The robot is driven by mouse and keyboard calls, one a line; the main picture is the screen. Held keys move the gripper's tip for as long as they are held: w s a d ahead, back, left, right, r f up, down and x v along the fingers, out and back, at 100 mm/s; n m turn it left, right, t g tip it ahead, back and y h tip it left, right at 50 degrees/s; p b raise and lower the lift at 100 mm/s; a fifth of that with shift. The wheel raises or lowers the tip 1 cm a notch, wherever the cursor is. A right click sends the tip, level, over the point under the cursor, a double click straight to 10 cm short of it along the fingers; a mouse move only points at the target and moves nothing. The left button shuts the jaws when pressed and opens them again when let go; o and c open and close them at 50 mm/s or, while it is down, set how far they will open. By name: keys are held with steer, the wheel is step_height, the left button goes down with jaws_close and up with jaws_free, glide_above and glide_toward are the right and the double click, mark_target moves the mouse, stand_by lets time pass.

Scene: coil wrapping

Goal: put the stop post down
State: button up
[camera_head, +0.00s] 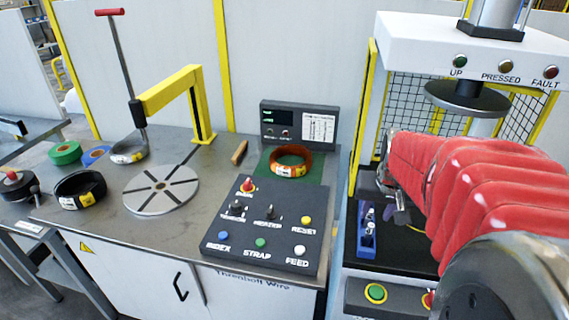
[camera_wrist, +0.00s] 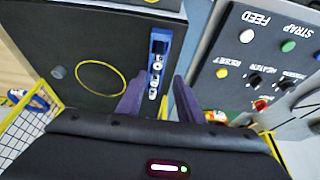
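A blue block (camera_head: 367,230) with small silver pieces in it stands on the black press table, left of my arm. In the wrist view the same blue block (camera_wrist: 165,45) lies between and beyond my fingers. I see silver round pieces in it; one may be the stop post, but I cannot tell for sure. My gripper (camera_wrist: 158,88) has its two purple fingers apart, with nothing visibly held between them. In the head view my gripper (camera_head: 396,203) is small and partly hidden by my red-sleeved arm, just right of the blue block.
The press head (camera_head: 467,96) hangs above the black table. A control panel (camera_head: 265,228) with buttons stands on the bench to the left, with an orange coil (camera_head: 290,168) behind it. A yellow ring marking (camera_wrist: 101,78) is on the black table beside the block. Wire mesh guards the press.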

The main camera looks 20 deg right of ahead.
steer(key=s+a+r+n+t+y, duration=0.1)
steer(key=s+a+r+n, duration=0.1)
steer(key=a, duration=1)
steer(key=s+a+r+n+y, duration=0.1)
steer(key=s+a+n, duration=0.3)
steer(key=a, duration=0.9)
steer(key=shift+s+a+r+n+t+y, duration=0.35)
steer(key=shift+s+r, duration=0.2)
steer(key=shift+s, duration=0.45)
